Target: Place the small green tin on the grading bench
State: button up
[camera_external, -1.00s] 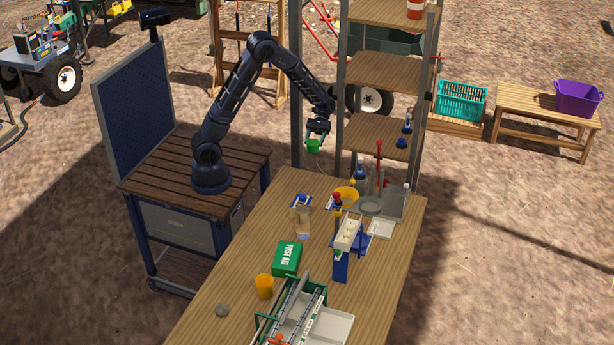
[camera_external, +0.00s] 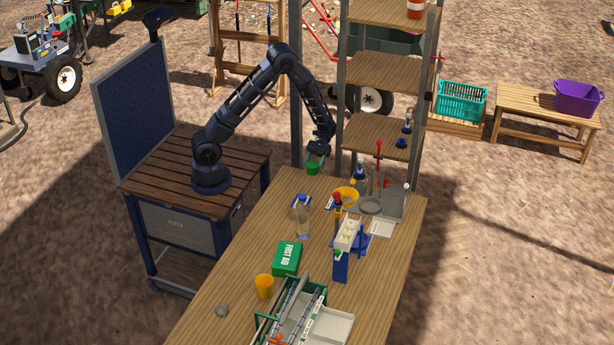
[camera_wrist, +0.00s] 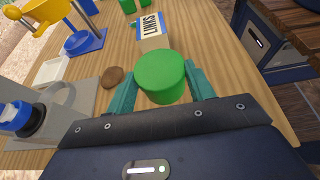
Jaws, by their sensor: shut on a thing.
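The small green tin (camera_external: 313,168) is held in my gripper (camera_external: 314,158) above the far end of the wooden bench (camera_external: 222,273). In the wrist view the tin (camera_wrist: 162,75) sits between the two teal fingers of my gripper (camera_wrist: 161,88), which are shut on it from both sides. The bench top (camera_wrist: 222,47) shows beneath and around it. The external view shows the tin close over the bench's far left corner; I cannot tell the exact gap below it.
A yellow funnel (camera_external: 346,195), a grey tray (camera_external: 393,207), a blue stand (camera_external: 341,266), a green first aid box (camera_external: 287,258) and an orange cup (camera_external: 264,287) stand on the bench. The wrist view shows a brown lump (camera_wrist: 113,77) and a "LINKS" box (camera_wrist: 151,31) near the tin. A shelf post (camera_external: 297,100) rises behind.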

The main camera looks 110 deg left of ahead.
jog(key=shift+f, duration=4.1)
jog(key=shift+f, duration=0.15)
jog(key=o, duration=1)
jog(key=shift+r, duration=0.25)
jog(key=v, duration=1.2)
jog(key=shift+f, duration=0.15)
